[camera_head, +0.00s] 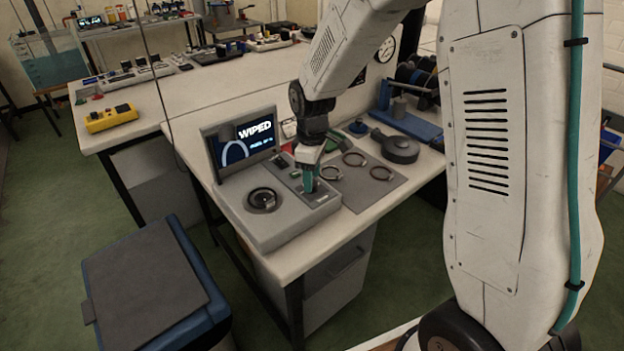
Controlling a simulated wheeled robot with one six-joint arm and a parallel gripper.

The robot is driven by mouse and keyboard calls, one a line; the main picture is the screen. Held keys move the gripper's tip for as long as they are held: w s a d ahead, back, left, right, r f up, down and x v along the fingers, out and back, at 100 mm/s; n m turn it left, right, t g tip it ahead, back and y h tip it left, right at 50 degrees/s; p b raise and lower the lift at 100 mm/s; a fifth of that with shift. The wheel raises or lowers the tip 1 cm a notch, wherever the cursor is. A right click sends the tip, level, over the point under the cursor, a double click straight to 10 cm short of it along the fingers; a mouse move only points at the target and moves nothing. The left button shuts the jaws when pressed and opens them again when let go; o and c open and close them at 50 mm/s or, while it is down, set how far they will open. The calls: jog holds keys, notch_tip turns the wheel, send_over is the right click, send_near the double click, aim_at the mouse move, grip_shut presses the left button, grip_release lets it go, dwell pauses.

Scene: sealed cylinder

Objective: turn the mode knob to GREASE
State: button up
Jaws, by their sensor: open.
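A grey console (277,221) sits on the front part of the workbench. Its upright screen (241,145) reads "WIPED" above a pale blue arc, with smaller text too small to read. A dark round dial (262,200) is on the left of the console's top. A raised panel (322,197) is on the right of the top. My gripper (310,186) points down over this panel, its teal fingers at or just above it. It is open. My gripper hides part of the panel, and I cannot make out a mode knob or a GREASE label.
A grey mat (367,199) with several metal rings lies right of the console. A dark round pan-like part (394,147) and a blue stand (408,121) are behind it. A yellow box (111,118) sits on the bench at left. A blue bin (150,285) stands in front.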

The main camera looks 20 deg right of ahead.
jog(key=shift+f, duration=0.85)
jog(key=c, duration=1)
